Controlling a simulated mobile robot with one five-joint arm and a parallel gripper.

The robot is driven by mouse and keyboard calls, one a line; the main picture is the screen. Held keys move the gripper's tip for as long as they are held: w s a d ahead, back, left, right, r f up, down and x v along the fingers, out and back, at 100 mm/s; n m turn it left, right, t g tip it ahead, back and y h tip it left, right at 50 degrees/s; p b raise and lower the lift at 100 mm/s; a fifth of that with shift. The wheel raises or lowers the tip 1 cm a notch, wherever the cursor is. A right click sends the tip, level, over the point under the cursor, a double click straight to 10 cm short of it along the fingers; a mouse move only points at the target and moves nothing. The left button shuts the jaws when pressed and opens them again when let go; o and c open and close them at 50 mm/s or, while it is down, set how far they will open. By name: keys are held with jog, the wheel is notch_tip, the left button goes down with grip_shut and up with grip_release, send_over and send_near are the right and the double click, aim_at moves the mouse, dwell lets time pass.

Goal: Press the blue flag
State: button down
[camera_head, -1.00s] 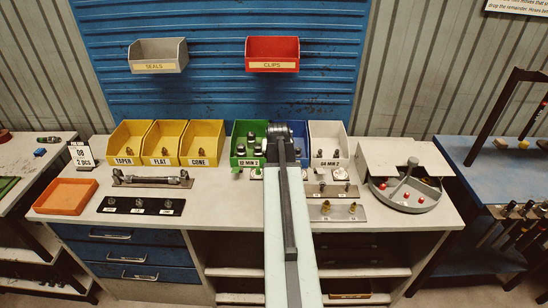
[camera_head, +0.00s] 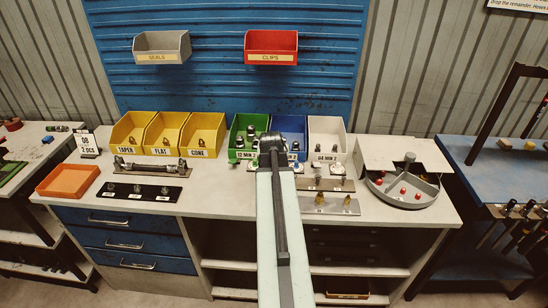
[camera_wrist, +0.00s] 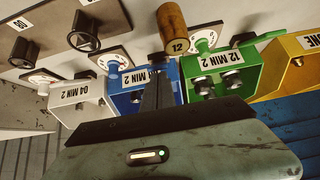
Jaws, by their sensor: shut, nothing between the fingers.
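A blue bin (camera_head: 289,128) stands at the back of the bench, between a green bin (camera_head: 245,134) and a white bin (camera_head: 327,135), partly behind my arm. In the wrist view, which is turned upside down, a small blue piece (camera_wrist: 113,67) projects by the blue bin (camera_wrist: 128,102) and a white dial; I cannot tell surely that it is the blue flag. My gripper (camera_wrist: 157,72) is shut and empty in front of the blue bin, apart from the small blue piece. In the head view its fingers are hidden.
A wooden handle (camera_wrist: 172,28) marked 12 stands close to my fingertips. Dark knobs (camera_wrist: 85,40) and dials lie nearby. Yellow bins (camera_head: 165,133) stand left. A round divided tray (camera_head: 408,190) is at right.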

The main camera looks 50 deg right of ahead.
jog(key=shift+w+d, duration=0.15)
jog(key=shift+w+d+f, duration=0.1)
jog(key=shift+w+d, duration=0.25)
jog(key=shift+d, duration=0.25)
